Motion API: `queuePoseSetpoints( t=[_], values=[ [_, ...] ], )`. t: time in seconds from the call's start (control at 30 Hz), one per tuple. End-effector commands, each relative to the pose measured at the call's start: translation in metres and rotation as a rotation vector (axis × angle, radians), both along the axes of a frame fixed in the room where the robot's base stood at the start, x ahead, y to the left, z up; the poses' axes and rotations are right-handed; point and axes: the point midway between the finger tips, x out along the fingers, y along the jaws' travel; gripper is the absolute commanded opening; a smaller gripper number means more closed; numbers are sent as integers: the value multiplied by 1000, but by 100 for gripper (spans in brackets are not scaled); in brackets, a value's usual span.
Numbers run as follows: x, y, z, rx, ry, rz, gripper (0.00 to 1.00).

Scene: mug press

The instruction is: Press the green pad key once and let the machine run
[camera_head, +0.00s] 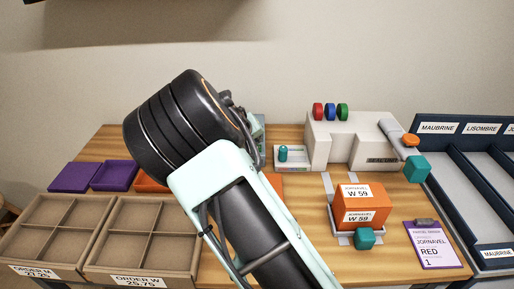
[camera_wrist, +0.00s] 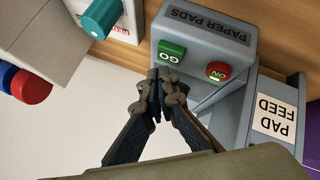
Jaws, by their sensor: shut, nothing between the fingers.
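The green GO key (camera_wrist: 172,51) sits on a grey machine (camera_wrist: 205,38) labelled PAPER PADS, in the wrist view. My gripper (camera_wrist: 160,76) is shut and empty. Its fingertips appear just below the green key in the picture; I cannot tell whether they touch the machine. A grey part marked PAD FEED (camera_wrist: 274,122) is at the right. In the head view my arm hides most of the pad machine, and the green key does not show there.
A white press (camera_head: 350,142) with red, blue and green knobs stands at the back. A small box with a teal knob (camera_head: 283,153) is beside it. An orange box (camera_head: 360,207), a purple card (camera_head: 433,246), a dark rack (camera_head: 470,165), purple trays (camera_head: 115,174) and divided cartons (camera_head: 140,235) surround the workspace.

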Motion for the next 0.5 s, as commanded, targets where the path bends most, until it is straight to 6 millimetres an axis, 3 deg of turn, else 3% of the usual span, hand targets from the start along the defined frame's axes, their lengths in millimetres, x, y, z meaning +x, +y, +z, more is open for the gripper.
queuePoseSetpoints(
  t=[0.5],
  values=[
    [0, 0, -8, 0, 0, 0, 0]
  ],
)
